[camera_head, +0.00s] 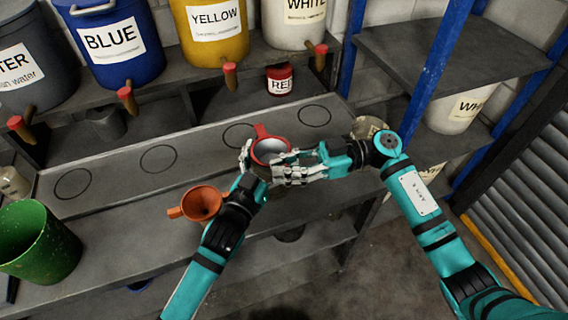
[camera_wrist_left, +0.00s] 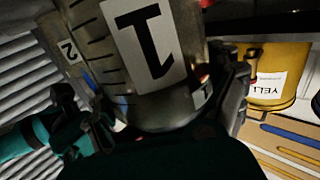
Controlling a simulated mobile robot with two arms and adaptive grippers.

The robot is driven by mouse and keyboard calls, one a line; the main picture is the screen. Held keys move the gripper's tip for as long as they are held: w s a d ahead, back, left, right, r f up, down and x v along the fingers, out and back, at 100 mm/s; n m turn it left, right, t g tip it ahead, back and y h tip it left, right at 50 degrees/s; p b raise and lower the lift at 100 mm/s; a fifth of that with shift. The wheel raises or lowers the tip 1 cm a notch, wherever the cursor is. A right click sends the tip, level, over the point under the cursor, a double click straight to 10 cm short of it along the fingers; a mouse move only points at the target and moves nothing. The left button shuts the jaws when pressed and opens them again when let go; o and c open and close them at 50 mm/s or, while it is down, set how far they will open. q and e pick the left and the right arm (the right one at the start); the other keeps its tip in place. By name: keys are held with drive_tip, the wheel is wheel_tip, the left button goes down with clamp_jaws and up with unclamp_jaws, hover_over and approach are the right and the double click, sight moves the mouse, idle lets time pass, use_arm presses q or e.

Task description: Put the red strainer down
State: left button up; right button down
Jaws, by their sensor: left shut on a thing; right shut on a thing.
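The red strainer (camera_head: 262,131) is in the middle of the head view, a red ring with a tab pointing to the back. It sits at the top of a grey container marked 1 (camera_wrist_left: 140,45), which fills the middle of the left wrist view. My left gripper (camera_head: 248,160) is shut on this container. My right gripper (camera_head: 284,167) is shut at the strainer's near right rim, close to the left gripper. The fingers hide the exact contact. The right gripper also shows at the left of the left wrist view (camera_wrist_left: 95,125).
An orange funnel (camera_head: 203,203) lies left of my left gripper, and a green bucket (camera_head: 38,243) stands far left. Drawn circles mark the grey shelf (camera_head: 110,170). A red jar (camera_head: 280,80) and a clear jar (camera_head: 366,127) stand behind. Blue posts (camera_head: 432,70) border the right.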

drive_tip(key=shift+f, duration=0.25)
drive_tip(key=c, duration=1.4)
unclamp_jaws()
drive_tip(key=shift+o, duration=0.2)
drive_tip(key=shift+r, duration=0.25)
drive_tip(key=w+d+r, duration=0.1)
drive_tip(key=d, duration=1.1)
drive_tip(key=shift+w, duration=0.4)
use_arm(q)
drive_tip(key=o, duration=0.8)
drive_tip(key=shift+o, duration=0.2)
